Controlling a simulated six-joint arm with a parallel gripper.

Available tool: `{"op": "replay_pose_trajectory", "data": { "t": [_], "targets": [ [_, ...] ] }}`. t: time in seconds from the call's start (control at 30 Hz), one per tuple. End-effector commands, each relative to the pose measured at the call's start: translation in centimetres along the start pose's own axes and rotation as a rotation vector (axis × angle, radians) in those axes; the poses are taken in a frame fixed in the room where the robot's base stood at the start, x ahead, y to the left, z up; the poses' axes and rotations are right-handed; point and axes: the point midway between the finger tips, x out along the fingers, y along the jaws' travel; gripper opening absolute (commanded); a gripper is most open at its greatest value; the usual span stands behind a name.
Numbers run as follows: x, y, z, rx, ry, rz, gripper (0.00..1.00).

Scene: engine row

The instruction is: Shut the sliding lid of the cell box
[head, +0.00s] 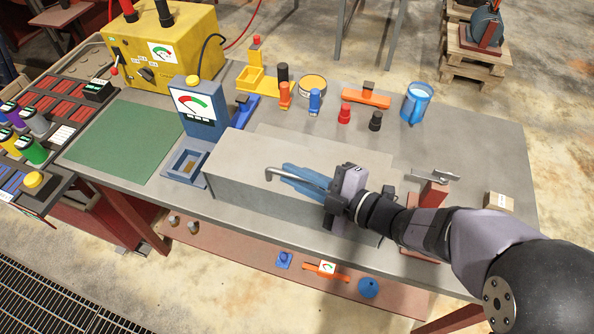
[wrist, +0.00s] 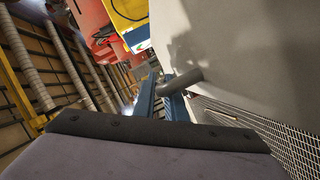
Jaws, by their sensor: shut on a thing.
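The cell box (head: 225,185) is a long grey box near the front edge of the bench in the head view. Its flat grey top carries a bent metal bar handle (head: 272,171). I cannot make out the lid's edge or how far it is open. My gripper (head: 292,177) comes in from the right with blue fingers shut on the handle. In the wrist view the grey handle (wrist: 183,81) sits between the blue fingers, against a pale grey surface. My gripper hides the right part of the box.
A blue meter stand (head: 200,108) and a small blue tray (head: 172,168) stand at the box's left. Several coloured parts and a blue cup (head: 416,103) stand behind it. A red fixture (head: 432,195) with a metal clamp is to the right. The green mat (head: 125,140) is bare.

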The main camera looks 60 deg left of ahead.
Motion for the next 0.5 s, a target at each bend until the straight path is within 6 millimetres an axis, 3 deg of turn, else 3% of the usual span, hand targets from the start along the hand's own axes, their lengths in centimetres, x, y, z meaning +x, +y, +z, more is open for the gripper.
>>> {"op": "replay_pose_trajectory", "data": {
  "t": [0.07,0.1,0.13,0.5],
  "targets": [
    [0.03,-0.43,-0.26,0.006,0.008,-0.008,0.0],
    [0.03,-0.45,-0.27,0.007,0.008,-0.008,0.13],
    [0.03,-0.45,-0.25,0.006,0.008,-0.009,0.19],
    [-0.27,-0.27,-0.08,0.004,0.004,-0.005,0.19]
  ]
}}
